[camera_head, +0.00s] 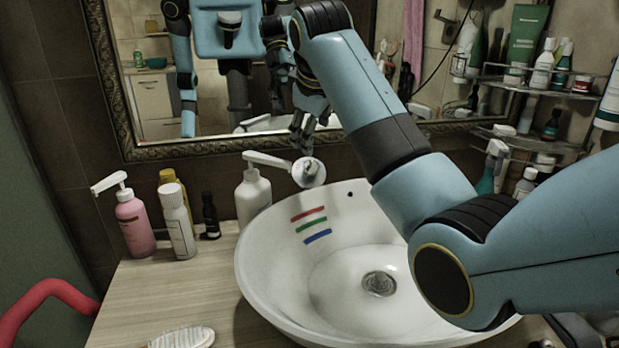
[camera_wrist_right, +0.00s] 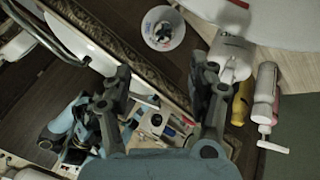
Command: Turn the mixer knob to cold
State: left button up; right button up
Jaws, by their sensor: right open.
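The mixer knob is probably the round white disc (camera_head: 308,173) with a dark centre, above the rear rim of the white basin (camera_head: 260,255). It also shows in the right wrist view (camera_wrist_right: 163,28). Red, green and blue stripes (camera_head: 312,224) mark the basin's inner wall. My right gripper (camera_head: 303,135) comes from the right, along the mirror, and is just above the disc. In the right wrist view its fingers (camera_wrist_right: 160,70) are spread and empty, with the disc beyond their tips. Which way the knob is turned cannot be told. My left gripper is not in view.
A white pump bottle (camera_head: 252,198) stands close left of the disc. A pink pump bottle (camera_head: 134,225) and a white bottle (camera_head: 177,222) stand farther left. A framed mirror (camera_head: 170,150) is behind. A white brush (camera_head: 182,338) lies on the counter's front, with bare wood around it.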

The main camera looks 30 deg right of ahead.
aim_at(311, 166)
jog(key=x, duration=0.4)
jog(key=b+x, duration=0.1)
jog(key=x, duration=0.8)
jog(key=shift+s+a+f+b, duration=0.2)
jog(key=shift+s+b, duration=0.1)
jog(key=shift+b, duration=0.1)
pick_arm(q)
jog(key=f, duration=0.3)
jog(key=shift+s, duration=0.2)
pick_arm(e)
jog(key=shift+c, duration=0.2)
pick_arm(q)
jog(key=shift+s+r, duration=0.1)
pick_arm(e)
jog(key=c, duration=1.1)
